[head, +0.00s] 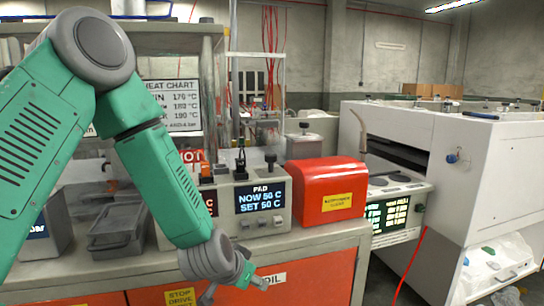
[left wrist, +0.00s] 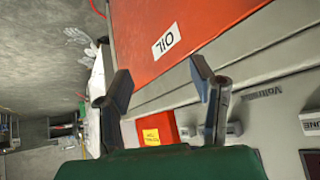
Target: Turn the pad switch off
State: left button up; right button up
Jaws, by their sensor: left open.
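The pad control box (head: 262,198) stands on the bench in the head view; its screen reads PAD, NOW 50 C, SET 50 C. A black switch (head: 240,165) stands upright on its top at the left, and a dark knob (head: 270,160) stands to its right. I cannot tell the switch's position for sure. My left gripper (head: 228,287) is low in front of the bench edge, below and apart from the box. In the left wrist view the gripper (left wrist: 160,82) is open and empty, its two fingers spread before the orange bench front. My right gripper is not in view.
An orange-red cover (head: 328,190) sits right of the pad box. Another box with a dark screen stands at its left, partly behind my arm. Grey trays (head: 117,232) are on the bench at left. A large white machine (head: 480,180) stands at the right.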

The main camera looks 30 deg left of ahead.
pick_arm(q)
jog(key=w+a+r+t, duration=0.2)
jog(key=r, duration=0.8)
jog(key=w+a+r+t, duration=0.1)
jog(key=w+a+r, duration=0.15)
jog(key=r, duration=0.65)
jog(key=w+a+r+t, duration=0.1)
jog(key=w+r+t, duration=0.15)
jog(key=r, duration=0.75)
jog(key=b, duration=0.2)
send_near(269, 155)
jog(key=w, duration=0.1)
jog(key=w+f, duration=0.1)
jog(key=shift+w+a+f+n, duration=0.3)
jog(key=shift+w+n, duration=0.1)
jog(key=x, duration=0.4)
jog(key=d+b+x, duration=0.1)
jog(key=x, duration=0.2)
jog(key=shift+w+r, duration=0.15)
jog(key=shift+w, duration=0.05)
jog(key=shift+w+a, duration=0.1)
jog(key=shift+a, duration=0.2)
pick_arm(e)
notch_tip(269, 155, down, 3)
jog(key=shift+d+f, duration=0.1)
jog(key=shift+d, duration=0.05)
pick_arm(q)
jog(key=shift+c, duration=0.4)
